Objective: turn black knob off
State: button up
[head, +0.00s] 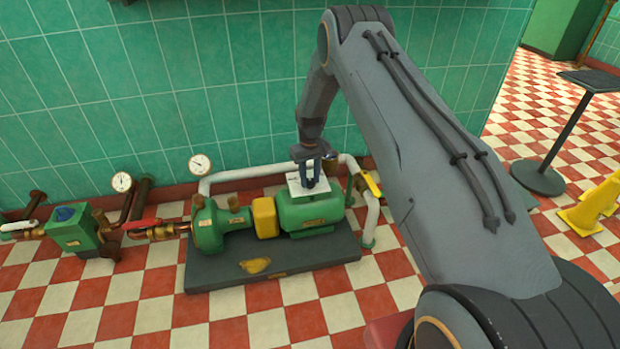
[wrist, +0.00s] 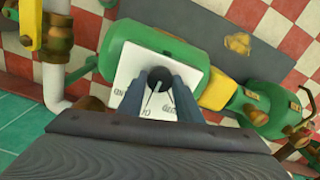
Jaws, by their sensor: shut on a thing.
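The black knob (wrist: 160,77) sits on a white plate (wrist: 129,66) with dark lettering, on top of the green motor of a pump. My gripper (wrist: 161,92) is shut on the knob, with one finger on each side of it. In the head view my gripper (head: 311,182) reaches down from above onto the white plate (head: 296,185). The knob is hidden by the fingers there. The lettering on the plate is too small and partly covered to read in full, so the knob's setting cannot be told.
The green pump (head: 210,226) and yellow coupling (head: 265,217) stand left of the motor on a dark base (head: 205,276). White pipe (head: 352,165) runs close behind and right of my gripper. Yellow wet-floor signs (head: 588,208) and a black stand (head: 541,178) are at right. Checkered floor in front is clear.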

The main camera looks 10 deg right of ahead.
aim_at(310, 181)
dwell(0.5)
jog(key=o, duration=1)
jog(key=shift+o, duration=0.2)
jog(key=shift+a+r+p, duration=0.1)
jog(key=shift+r+p, duration=0.75)
jog(key=shift+r, duration=3.05)
